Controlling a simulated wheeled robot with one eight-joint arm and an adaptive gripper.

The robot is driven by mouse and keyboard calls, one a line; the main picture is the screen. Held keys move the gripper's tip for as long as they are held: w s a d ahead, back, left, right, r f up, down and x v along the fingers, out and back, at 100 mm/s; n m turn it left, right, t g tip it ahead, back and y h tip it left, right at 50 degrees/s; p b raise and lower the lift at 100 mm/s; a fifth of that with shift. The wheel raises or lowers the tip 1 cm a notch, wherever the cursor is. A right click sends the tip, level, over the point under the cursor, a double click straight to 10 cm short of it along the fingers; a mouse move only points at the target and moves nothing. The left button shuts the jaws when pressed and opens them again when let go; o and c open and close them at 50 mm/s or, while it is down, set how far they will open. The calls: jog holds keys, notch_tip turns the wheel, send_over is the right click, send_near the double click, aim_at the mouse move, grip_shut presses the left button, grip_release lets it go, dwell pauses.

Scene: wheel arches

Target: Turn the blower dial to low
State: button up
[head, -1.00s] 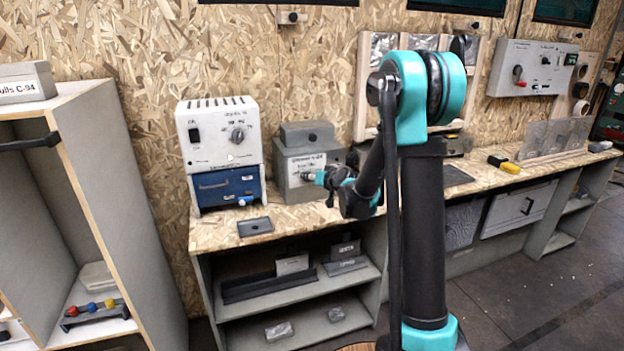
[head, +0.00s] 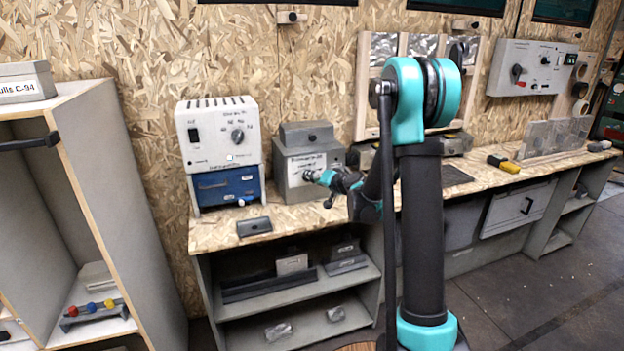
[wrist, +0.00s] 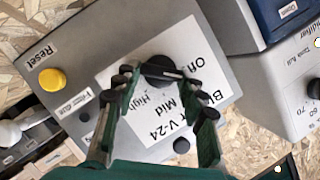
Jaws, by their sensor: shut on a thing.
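The blower dial (wrist: 160,70) is a round black knob with a pale pointer line, on a white label of the grey blower box (wrist: 215,68). "Off", "Mid" and "High" are readable around it; a "Low" mark is not visible, and I cannot tell which mark the pointer meets. My gripper (wrist: 163,92) has its dark green fingers on either side of the dial, shut on it. In the head view the grey box (head: 285,190) stands on the bench, with my gripper (head: 309,177) at its front label. The dial is too small to make out there.
A yellow Reset button (wrist: 52,79) is on the same box. A white unit with its own dial (head: 215,130) stands on a blue drawer box (head: 228,186) just left of it. A small dark tray (head: 254,227) lies on the bench in front.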

jog(key=shift+d+f+m+y, duration=0.15)
jog(key=shift+m+y, duration=0.35)
jog(key=shift+m, duration=0.35)
jog(key=shift+f+m+y, duration=0.1)
jog(key=shift+m+y, duration=0.4)
jog(key=shift+m, duration=0.35)
jog(key=o, duration=1.2)
jog(key=shift+c, duration=0.2)
jog(key=v, duration=1.2)
jog(key=shift+f, duration=0.2)
